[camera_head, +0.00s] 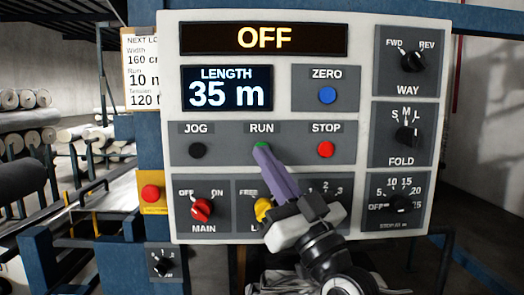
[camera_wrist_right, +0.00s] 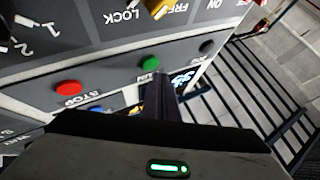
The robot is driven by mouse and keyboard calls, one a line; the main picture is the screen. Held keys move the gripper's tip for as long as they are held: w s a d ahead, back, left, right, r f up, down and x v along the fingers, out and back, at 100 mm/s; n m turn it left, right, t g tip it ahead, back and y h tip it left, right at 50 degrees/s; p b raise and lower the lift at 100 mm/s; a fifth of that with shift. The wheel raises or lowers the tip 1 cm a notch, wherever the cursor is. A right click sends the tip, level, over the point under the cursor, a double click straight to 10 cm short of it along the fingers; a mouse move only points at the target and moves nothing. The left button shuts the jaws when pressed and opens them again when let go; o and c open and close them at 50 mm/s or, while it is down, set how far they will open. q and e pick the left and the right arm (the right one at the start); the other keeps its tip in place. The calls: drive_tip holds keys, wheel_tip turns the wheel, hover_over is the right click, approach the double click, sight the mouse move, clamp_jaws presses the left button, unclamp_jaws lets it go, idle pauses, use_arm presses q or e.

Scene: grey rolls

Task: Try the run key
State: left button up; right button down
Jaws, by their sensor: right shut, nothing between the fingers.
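The green RUN button (camera_head: 261,145) sits on the grey control panel (camera_head: 300,20), between the black JOG button (camera_head: 198,151) and the red STOP button (camera_head: 325,149). My right gripper (camera_head: 262,152) is shut and empty, its purple fingers covering most of the RUN button in the head view. In the right wrist view the green button (camera_wrist_right: 151,63) shows just beyond the fingertips (camera_wrist_right: 159,77); I cannot tell whether they touch. The panel's top display (camera_head: 264,39) reads OFF. My left gripper is not in view.
The length display (camera_head: 227,88) reads 35 m. The red MAIN knob (camera_head: 201,210) and yellow LOCK knob (camera_head: 263,210) are below. The blue ZERO button (camera_head: 327,95) is above STOP. Several black selector knobs line the right side. A red button (camera_head: 151,193) on yellow is left.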

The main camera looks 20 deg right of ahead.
drive_tip(key=shift+w, duration=0.15)
drive_tip(key=shift+w+d, duration=0.1)
drive_tip(key=shift+w, duration=0.15)
drive_tip(key=shift+w+d, duration=0.15)
drive_tip(key=shift+w, duration=0.25)
idle(0.7)
drive_tip(key=shift+s, duration=0.1)
drive_tip(key=shift+s+a+p, duration=0.25)
drive_tip(key=shift+s+p, duration=0.1)
drive_tip(key=shift+s, duration=0.35)
drive_tip(key=shift+s+a+p, duration=0.25)
drive_tip(key=shift+s, duration=0.55)
drive_tip(key=shift+s+a+p, duration=0.2)
drive_tip(key=shift+s+p, duration=0.1)
drive_tip(key=shift+s, duration=0.5)
drive_tip(key=shift+s+a+p, duration=0.25)
drive_tip(key=shift+s, duration=0.55)
